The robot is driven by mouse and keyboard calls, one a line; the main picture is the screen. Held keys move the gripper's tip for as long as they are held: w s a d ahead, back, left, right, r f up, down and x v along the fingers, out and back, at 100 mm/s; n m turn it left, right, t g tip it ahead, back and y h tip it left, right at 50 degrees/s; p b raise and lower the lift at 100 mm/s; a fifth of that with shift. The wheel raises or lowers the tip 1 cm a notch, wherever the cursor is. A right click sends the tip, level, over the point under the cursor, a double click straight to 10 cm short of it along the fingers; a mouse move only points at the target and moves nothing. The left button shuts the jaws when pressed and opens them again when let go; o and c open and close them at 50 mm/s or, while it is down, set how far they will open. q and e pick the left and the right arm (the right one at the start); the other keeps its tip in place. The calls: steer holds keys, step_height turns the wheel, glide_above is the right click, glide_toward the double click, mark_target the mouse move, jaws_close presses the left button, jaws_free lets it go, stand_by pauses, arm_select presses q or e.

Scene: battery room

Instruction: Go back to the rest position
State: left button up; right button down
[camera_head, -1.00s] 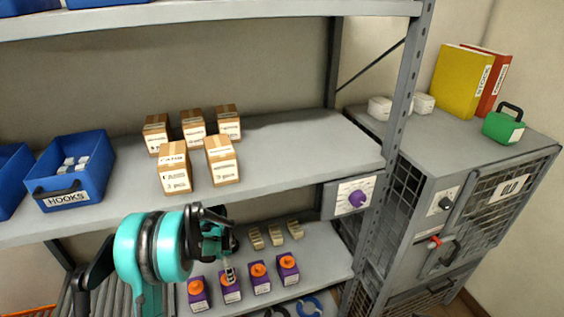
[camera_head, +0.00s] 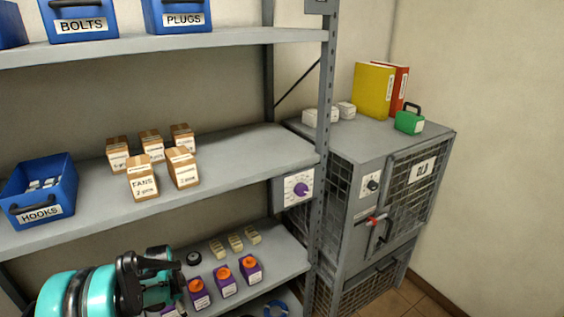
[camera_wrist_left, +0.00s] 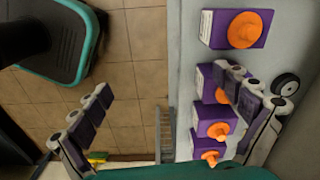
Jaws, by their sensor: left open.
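My left gripper (camera_head: 163,280) is at the lower left of the head view, in front of the lower shelf and its purple boxes. In the left wrist view its two fingers stand wide apart (camera_wrist_left: 168,88) with nothing gripped between them. The right finger overlaps the purple boxes with orange knobs (camera_wrist_left: 236,29) in that picture; whether it touches any cannot be told. The left finger is over the tiled floor. My right gripper is in neither view.
Purple boxes (camera_head: 225,281) and beige blocks (camera_head: 236,242) stand on the lower shelf. Cardboard boxes (camera_head: 143,180) and a blue HOOKS bin (camera_head: 40,192) are on the shelf above. A grey caged cabinet (camera_head: 345,160) stands right; floor (camera_head: 408,291) shows beside it.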

arm_select(q)
steer(key=s+d+r+n+t, duration=0.2)
steer(key=s+d+r, duration=0.15)
steer(key=r, duration=0.35)
steer(key=s+d+r+n+t, duration=0.1)
steer(key=s+d+r+n, duration=0.1)
steer(key=d+r, duration=0.45)
steer(key=s+d+r+n+t, duration=0.2)
steer(key=s+n, duration=0.1)
steer(key=s, duration=0.3)
steer(key=s+d+r+n+t, duration=0.2)
steer(key=s+d+r, duration=0.1)
steer(key=s, duration=0.3)
steer(key=shift+s+r+n, duration=0.3)
steer(key=shift+r+n, duration=0.05)
steer(key=shift+n, duration=0.05)
arm_select(e)
steer(key=shift+w+f, duration=0.1)
steer(key=shift+w, duration=0.3)
